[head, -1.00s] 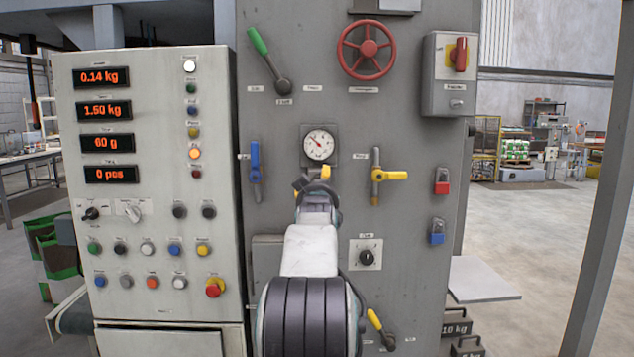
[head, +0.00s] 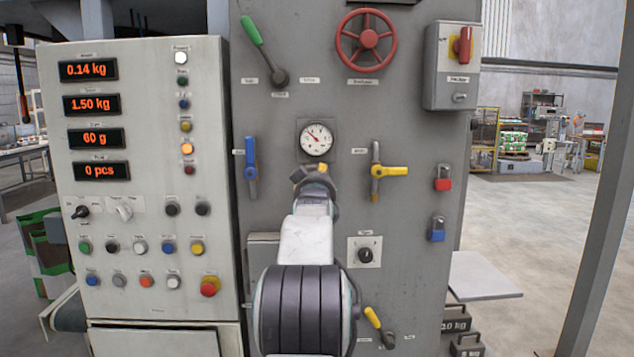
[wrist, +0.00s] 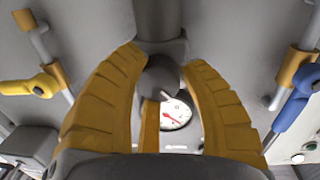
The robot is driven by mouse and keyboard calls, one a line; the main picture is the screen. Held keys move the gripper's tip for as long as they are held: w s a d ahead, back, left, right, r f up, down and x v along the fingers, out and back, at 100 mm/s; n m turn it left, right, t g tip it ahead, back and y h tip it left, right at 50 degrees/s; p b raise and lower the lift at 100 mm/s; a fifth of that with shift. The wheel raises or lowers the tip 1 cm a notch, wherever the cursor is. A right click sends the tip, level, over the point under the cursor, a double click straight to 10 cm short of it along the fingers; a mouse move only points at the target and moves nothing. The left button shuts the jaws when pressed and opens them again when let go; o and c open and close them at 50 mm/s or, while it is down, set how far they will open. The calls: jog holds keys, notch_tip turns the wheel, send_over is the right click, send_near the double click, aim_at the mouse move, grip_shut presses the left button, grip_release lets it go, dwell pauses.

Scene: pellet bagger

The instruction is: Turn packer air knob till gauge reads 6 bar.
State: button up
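The round white gauge (head: 316,140) is on the grey machine panel, its needle pointing to the upper left in the head view; its numbers are too small to read. My gripper (head: 312,173) is just below the gauge, its yellow fingers pointing at the panel. In the wrist view, a dark round knob (wrist: 161,76) is between the fingertips of my gripper (wrist: 163,60), which are spread on either side of it. I cannot tell if they touch it. The gauge also shows there (wrist: 176,113), partly hidden behind a finger. In the head view my gripper hides the knob.
A blue valve lever (head: 251,172) is left of my gripper and a yellow valve lever (head: 390,171) is right of it. A black dial (head: 366,255) is lower right. A red handwheel (head: 366,40) and a green-handled lever (head: 265,50) are above. A control cabinet (head: 140,260) stands left.

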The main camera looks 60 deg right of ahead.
jog(key=c, duration=0.6)
jog(key=shift+f+m+b, duration=0.15)
jog(key=shift+m+b, duration=0.15)
jog(key=shift+b, duration=0.2)
jog(key=shift+m+b, duration=0.3)
jog(key=shift+m, duration=0.2)
jog(key=o, duration=1.2)
jog(key=shift+v, duration=5.95)
jog(key=shift+o, duration=0.4)
